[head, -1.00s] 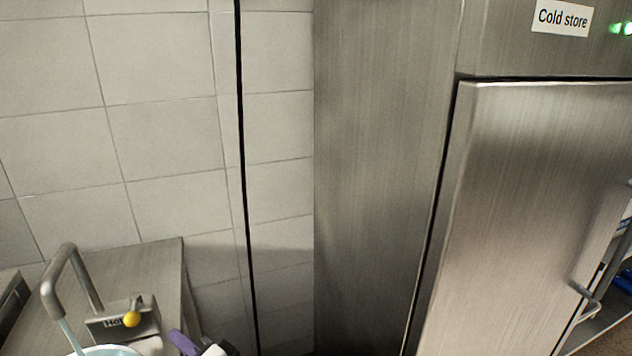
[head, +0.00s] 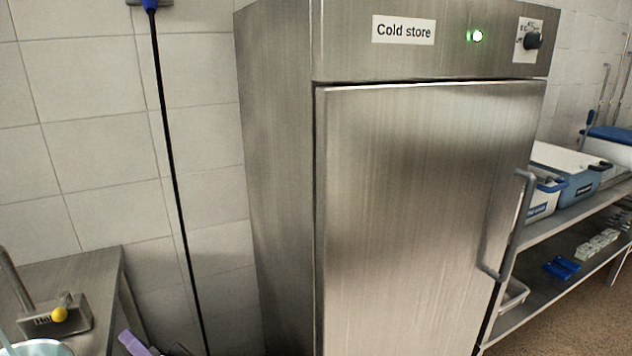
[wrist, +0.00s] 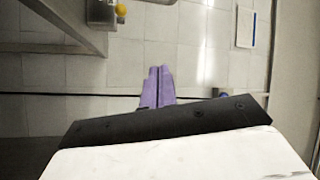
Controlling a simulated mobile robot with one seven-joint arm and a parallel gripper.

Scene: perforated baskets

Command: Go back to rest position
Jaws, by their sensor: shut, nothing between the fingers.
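My gripper shows in the wrist view (wrist: 158,86) as two purple fingers side by side, shut with nothing between them. Beyond the fingers are pale tiles. Part of a purple finger of my gripper also shows at the bottom left of the head view (head: 134,343), low in front of the tiled wall and just right of the steel counter (head: 80,270). The rest of my arm is mostly out of the head view.
A tall steel cold store (head: 415,200), door closed, fills the middle. Right of it a steel shelf (head: 560,222) holds blue and white containers. At left a tap block with a yellow knob (head: 59,314) stands near a pale round vessel (head: 38,348).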

